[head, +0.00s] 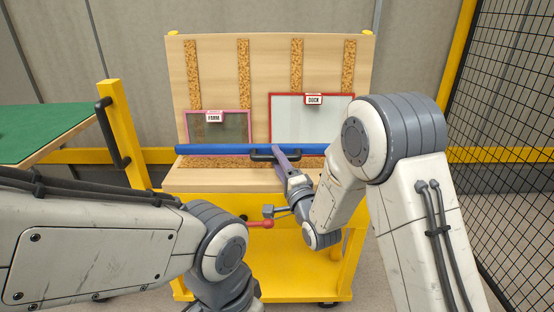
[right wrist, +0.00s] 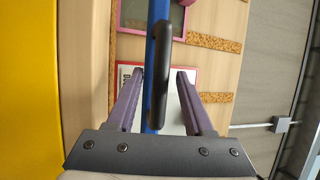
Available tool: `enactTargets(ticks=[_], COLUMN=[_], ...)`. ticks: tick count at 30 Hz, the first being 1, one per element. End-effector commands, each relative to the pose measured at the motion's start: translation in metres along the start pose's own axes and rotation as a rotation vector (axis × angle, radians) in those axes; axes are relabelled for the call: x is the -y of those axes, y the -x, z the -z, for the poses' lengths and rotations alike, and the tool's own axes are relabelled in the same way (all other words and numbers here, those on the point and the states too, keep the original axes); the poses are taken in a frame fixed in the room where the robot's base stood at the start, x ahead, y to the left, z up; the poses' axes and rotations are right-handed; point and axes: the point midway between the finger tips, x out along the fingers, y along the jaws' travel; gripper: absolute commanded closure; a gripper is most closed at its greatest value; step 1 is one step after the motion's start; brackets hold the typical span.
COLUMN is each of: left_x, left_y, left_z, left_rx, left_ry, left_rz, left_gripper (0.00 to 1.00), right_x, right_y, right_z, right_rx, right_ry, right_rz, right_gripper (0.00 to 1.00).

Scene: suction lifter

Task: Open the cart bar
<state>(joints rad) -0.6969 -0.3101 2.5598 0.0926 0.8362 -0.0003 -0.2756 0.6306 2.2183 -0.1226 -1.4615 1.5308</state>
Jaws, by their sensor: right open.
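The blue cart bar (head: 215,149) lies level across the front of the yellow cart. A black handle (head: 262,156) is fixed to its middle. My right gripper (head: 279,153) is at this handle with its purple fingers apart. In the right wrist view, the black handle (right wrist: 161,65) stands between the open fingers of the right gripper (right wrist: 161,76), and the blue bar (right wrist: 151,50) runs behind it. I see no grip on the handle. My left arm comes in at lower left, but its gripper is out of the picture.
The yellow cart (head: 185,240) carries a wooden back panel (head: 270,75) with a pink-framed panel (head: 222,127) and a red-framed panel (head: 310,118). A red lever (head: 259,224) shows below the bar. A green table (head: 40,130) is left; black mesh fencing (head: 510,110) is right.

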Motion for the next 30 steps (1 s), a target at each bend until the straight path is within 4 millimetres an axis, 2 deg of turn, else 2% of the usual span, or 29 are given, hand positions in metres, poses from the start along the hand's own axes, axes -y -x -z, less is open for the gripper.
enactTargets(ticks=[4,12,14,16,17,30], left_x=[0.0000,0.0001,0.0001,0.0001,0.0001,0.0001], left_y=[-0.0008,-0.0008,-0.0008,-0.0008,-0.0008,-0.0008], left_z=[-0.0001,-0.0001,-0.0001,-0.0001,-0.0001,-0.0001], left_rx=[0.000,0.000,0.000,0.000,0.000,0.000], left_ry=[0.000,0.000,0.000,0.000,0.000,0.000], left_rz=[0.000,0.000,0.000,0.000,0.000,0.000], left_gripper=[0.50,0.50,0.50,0.50,0.50,0.50], right_x=[0.0001,0.0003,0.0003,0.0003,0.0003,0.0002], right_y=[-0.0098,-0.0113,-0.0112,-0.0111,-0.0111,-0.0108], right_z=[-0.0003,-0.0004,-0.0004,-0.0004,-0.0004,-0.0002], right_rx=[0.000,0.000,0.000,0.000,0.000,0.000], right_ry=[0.000,0.000,0.000,0.000,0.000,0.000], right_rz=[0.000,0.000,0.000,0.000,0.000,-0.001], right_gripper=[0.48,0.48,0.67,0.94,1.00,1.00])
